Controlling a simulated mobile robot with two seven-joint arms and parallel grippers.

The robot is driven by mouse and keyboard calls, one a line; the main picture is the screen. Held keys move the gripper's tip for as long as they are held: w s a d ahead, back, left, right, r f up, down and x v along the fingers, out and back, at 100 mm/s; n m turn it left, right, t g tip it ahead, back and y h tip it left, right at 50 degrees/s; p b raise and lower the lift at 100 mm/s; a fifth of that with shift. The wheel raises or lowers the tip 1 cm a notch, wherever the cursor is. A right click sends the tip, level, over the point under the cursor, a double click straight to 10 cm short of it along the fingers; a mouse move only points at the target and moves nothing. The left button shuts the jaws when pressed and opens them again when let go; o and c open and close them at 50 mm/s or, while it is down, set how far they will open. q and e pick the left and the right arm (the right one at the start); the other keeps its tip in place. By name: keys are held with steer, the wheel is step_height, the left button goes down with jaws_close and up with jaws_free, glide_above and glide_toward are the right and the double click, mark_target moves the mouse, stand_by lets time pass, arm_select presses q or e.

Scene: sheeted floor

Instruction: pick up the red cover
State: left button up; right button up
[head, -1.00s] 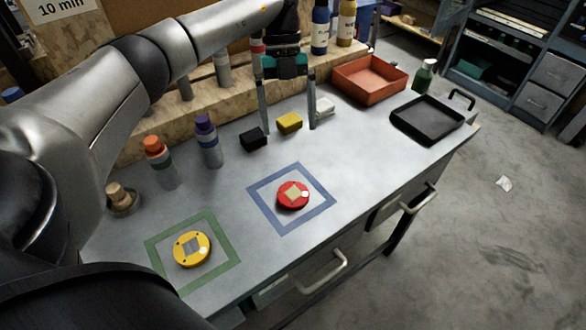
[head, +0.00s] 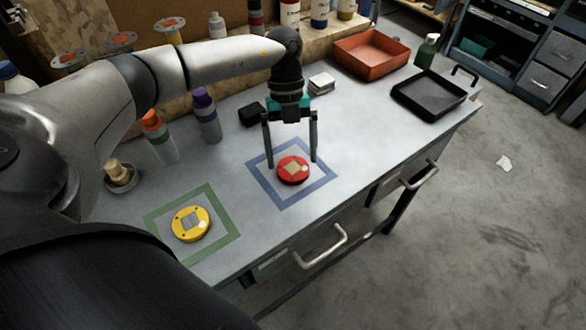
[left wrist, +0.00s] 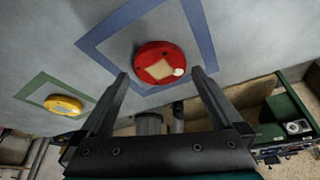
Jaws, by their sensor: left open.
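The red cover (head: 293,170) is a round red disc with a tan square and a small white dot on top. It lies flat inside the blue square outline (head: 265,188) on the grey bench. In the left wrist view the red cover (left wrist: 160,63) sits ahead of the fingertips, around the middle. My left gripper (head: 293,163) is open and points down over the cover, one finger at each side of it. Nothing is between its fingers in the left wrist view (left wrist: 163,75). I cannot tell whether the fingers touch the cover. My right gripper is not in view.
A yellow disc (head: 191,223) lies in a green square outline (head: 156,223). Bottles (head: 207,117) and a black block (head: 251,114) stand behind. An orange tray (head: 345,62) and a black tray (head: 405,98) are at the back right. The bench front is clear.

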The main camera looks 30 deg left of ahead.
arm_select(q)
steer(key=shift+x, duration=1)
steer(key=shift+w, duration=0.1)
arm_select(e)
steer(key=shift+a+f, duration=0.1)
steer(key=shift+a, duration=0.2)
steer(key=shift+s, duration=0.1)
arm_select(q)
steer(key=c, duration=1.3)
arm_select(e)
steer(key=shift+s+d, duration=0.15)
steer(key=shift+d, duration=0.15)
arm_select(q)
steer(key=shift+r, duration=0.1)
steer(key=shift+c, duration=0.2)
